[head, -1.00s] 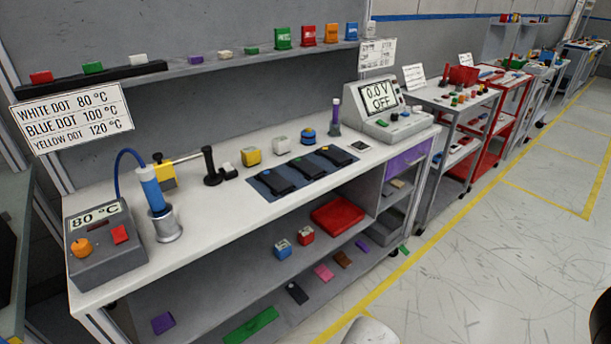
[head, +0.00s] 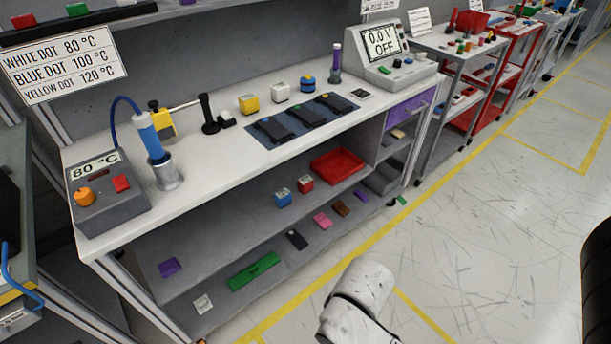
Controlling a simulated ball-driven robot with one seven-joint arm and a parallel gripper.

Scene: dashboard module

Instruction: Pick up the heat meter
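Nothing in view is labelled as a heat meter, so I cannot tell for certain which thing it is. A yellow block with a black top (head: 160,121) stands at the back left of the bench, with a thin metal rod reaching right towards a black upright piece (head: 207,115). A grey box (head: 110,200) reading 80 °C, with an orange knob and a red button, sits at the bench's left front. A blue cable runs from it to a blue tool (head: 150,137) in a metal holder (head: 167,176). My gripper is out of view.
The white bench top (head: 215,170) also holds a dark mat (head: 277,138) with three black items, small blocks and a 0.0 V OFF unit (head: 387,55). The lower shelves hold a red tray (head: 337,165) and loose pieces. Floor in front is clear; my white arm link is at bottom centre.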

